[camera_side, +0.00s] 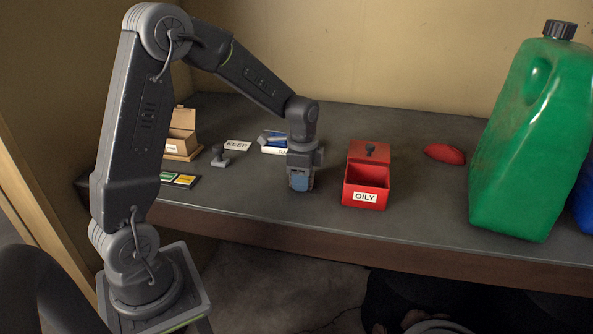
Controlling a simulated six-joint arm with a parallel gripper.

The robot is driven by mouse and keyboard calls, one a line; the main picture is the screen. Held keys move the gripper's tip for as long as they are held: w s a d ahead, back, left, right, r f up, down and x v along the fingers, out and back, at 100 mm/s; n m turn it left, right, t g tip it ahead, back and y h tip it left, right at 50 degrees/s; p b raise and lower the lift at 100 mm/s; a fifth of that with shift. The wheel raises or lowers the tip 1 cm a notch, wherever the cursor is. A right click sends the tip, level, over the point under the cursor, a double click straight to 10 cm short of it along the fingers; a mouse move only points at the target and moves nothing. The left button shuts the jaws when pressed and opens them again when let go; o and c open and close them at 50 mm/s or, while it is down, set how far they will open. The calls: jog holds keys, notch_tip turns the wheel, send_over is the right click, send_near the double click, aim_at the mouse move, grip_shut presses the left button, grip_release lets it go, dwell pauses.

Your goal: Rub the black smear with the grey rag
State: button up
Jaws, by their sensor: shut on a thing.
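My gripper (301,183) points straight down over the middle of the bench, left of the red box.
A red open box (366,197) marked OILY stands close right of my gripper. A white box (272,149) with blue contents is behind it. A red lump (445,153), a green jug (530,140), a KEEP card (237,146) and a cardboard box (183,140) stand around.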

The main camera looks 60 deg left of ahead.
aim_at(318, 186)
jog(key=shift+w+d+r, duration=0.1)
jog(key=shift+w+d, duration=0.5)
jog(key=shift+d, duration=0.05)
jog(key=shift+w+d+f, duration=0.2)
jog(key=shift+w+d, duration=0.05)
jog(key=shift+w, duration=0.05)
jog(key=shift+w+d+r, duration=0.2)
jog(key=shift+w+d, duration=0.3)
jog(key=shift+d, duration=0.05)
jog(key=shift+w+d, duration=0.8)
jog(key=s+a, duration=0.5)
jog(key=shift+s+a+f, duration=0.15)
jog(key=shift+s+a, duration=0.15)
jog(key=shift+a, duration=0.1)
jog(key=shift+w+a, duration=0.25)
jog(key=shift+w, duration=0.1)
jog(key=shift+w+d, duration=1.9)
jog(key=shift+d, duration=0.05)
jog(key=shift+w+d, duration=0.5)
jog(key=shift+w, duration=0.05)
jog(key=shift+s+a, duration=2.45)
jog(key=shift+r, duration=4.15)
